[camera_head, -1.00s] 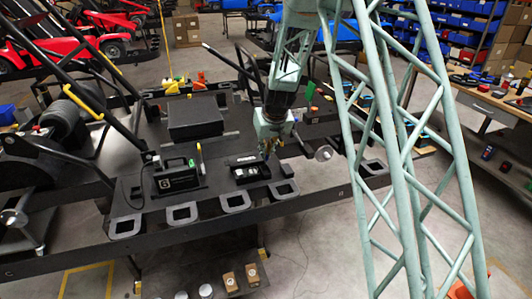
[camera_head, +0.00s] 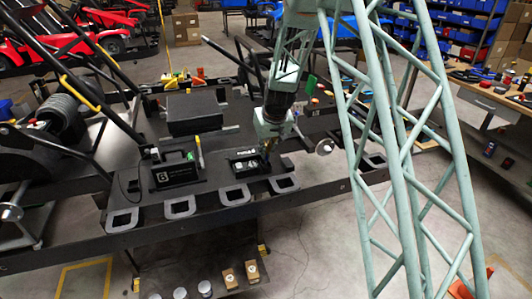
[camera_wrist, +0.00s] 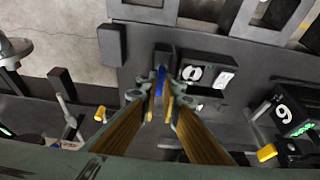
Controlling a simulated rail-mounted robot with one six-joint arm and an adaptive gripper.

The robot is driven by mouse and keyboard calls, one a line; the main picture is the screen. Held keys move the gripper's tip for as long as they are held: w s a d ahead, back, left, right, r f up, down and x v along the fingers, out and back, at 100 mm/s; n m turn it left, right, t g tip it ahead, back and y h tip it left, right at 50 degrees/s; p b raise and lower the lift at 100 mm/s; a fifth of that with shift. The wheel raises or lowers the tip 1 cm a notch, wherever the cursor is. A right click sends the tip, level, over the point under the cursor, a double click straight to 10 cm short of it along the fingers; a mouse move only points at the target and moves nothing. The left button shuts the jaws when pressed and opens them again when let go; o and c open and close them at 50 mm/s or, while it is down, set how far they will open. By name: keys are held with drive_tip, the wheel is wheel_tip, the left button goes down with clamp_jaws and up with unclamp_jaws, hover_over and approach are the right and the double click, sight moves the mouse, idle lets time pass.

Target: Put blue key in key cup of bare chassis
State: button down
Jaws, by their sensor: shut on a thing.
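My gripper (camera_wrist: 161,96) is shut on the blue key (camera_wrist: 160,82), which shows as a small blue piece between the fingertips in the wrist view. Most of the key is hidden by the fingers. In the head view my gripper (camera_head: 268,150) is at the right end of a small black panel (camera_head: 248,163) on the dark chassis (camera_head: 215,182).
A black box marked 6 (camera_head: 178,171) stands left of the panel. A larger black block (camera_head: 195,112) is behind it. Black bars rise at the left. Slotted brackets (camera_head: 236,195) line the chassis's front edge. A workbench (camera_head: 500,95) is at the right.

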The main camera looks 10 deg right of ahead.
drive_tip(key=shift+f, duration=0.35)
idle(0.3)
drive_tip(key=c, duration=2.7)
unclamp_jaws()
drive_tip(key=shift+c, duration=0.2)
drive_tip(key=shift+r, duration=0.1)
drive_tip(key=v, duration=1.1)
drive_tip(key=shift+s+r, duration=0.15)
drive_tip(key=shift+r, duration=0.2)
drive_tip(key=shift+r, duration=0.1)
